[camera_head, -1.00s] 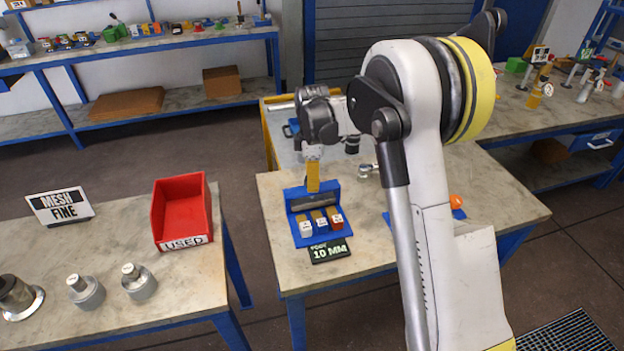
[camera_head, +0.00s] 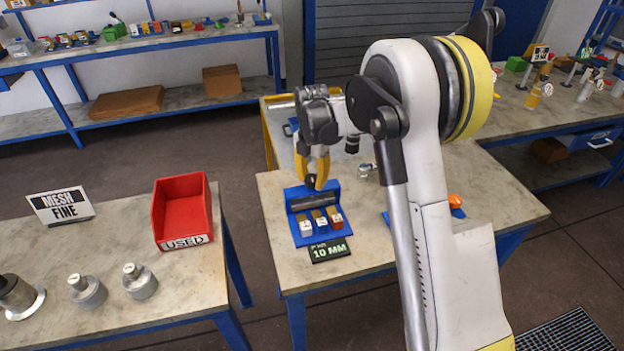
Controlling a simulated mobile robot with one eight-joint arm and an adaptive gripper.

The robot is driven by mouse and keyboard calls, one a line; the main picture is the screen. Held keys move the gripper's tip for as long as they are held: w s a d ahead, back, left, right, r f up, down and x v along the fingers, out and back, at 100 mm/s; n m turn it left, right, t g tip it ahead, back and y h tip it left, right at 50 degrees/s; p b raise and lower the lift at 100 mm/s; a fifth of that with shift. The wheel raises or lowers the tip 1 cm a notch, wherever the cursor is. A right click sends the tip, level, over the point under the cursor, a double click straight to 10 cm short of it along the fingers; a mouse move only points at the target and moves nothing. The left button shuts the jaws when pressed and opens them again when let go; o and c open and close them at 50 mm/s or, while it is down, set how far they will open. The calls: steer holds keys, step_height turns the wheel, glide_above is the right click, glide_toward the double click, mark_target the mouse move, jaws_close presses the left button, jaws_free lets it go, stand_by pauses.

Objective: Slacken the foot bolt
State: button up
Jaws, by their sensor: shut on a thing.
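My gripper (camera_head: 317,178) points down over the back edge of a blue stand (camera_head: 291,197). Its yellow fingers are shut on a small dark rounded part (camera_head: 311,181). I cannot tell whether this part is the foot bolt or a tool on it, and its lower end is hidden. A dark horizontal bar (camera_head: 315,200) lies across the stand just in front of the fingers.
A red bin (camera_head: 182,213) marked "USED", a "MESH FINE" sign (camera_head: 60,205) and several metal vessels (camera_head: 139,282) are on the left table. A small metal fitting (camera_head: 367,170) lies right of the stand. Bare tabletop (camera_head: 375,235) shows right of the stand.

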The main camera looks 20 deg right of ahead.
mark_target(312, 178)
steer(key=shift+n, duration=0.6)
steer(key=o, duration=1.2)
steer(key=shift+o, duration=0.2)
step_height(312, 178, up, 12)
